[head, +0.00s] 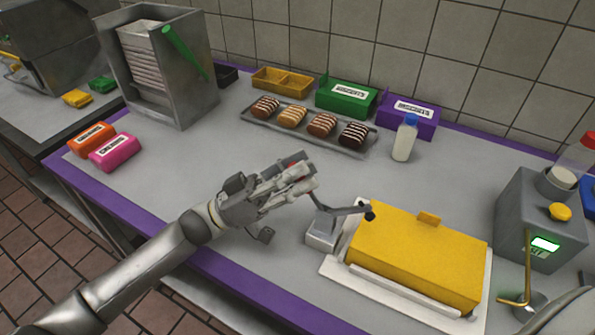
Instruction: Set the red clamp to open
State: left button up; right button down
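The clamp is a grey metal fixture (325,228) at the left edge of the yellow-lidded press. Its arm reaches right to a black tip (370,213) at the yellow lid (420,255). A small patch of red (294,167) shows among the fingers of my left gripper (304,180), probably the clamp's handle. The gripper is just above and left of the grey fixture. Its fingers hide most of the red part, so I cannot tell whether they are closed on it.
A tray (262,121) of several iced pastries lies behind the gripper, with a milk bottle (405,138) to its right. A grey machine (518,225) stands at right. Orange and pink packs (115,152) lie at left. The counter between is clear.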

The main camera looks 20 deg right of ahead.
pick_arm(q)
jog(key=shift+a+f, duration=0.2)
jog(key=shift+a, duration=0.05)
jog(key=w+a+f, duration=0.1)
jog(key=w+a, duration=0.1)
jog(key=a, duration=1.2)
jog(key=shift+w, duration=0.1)
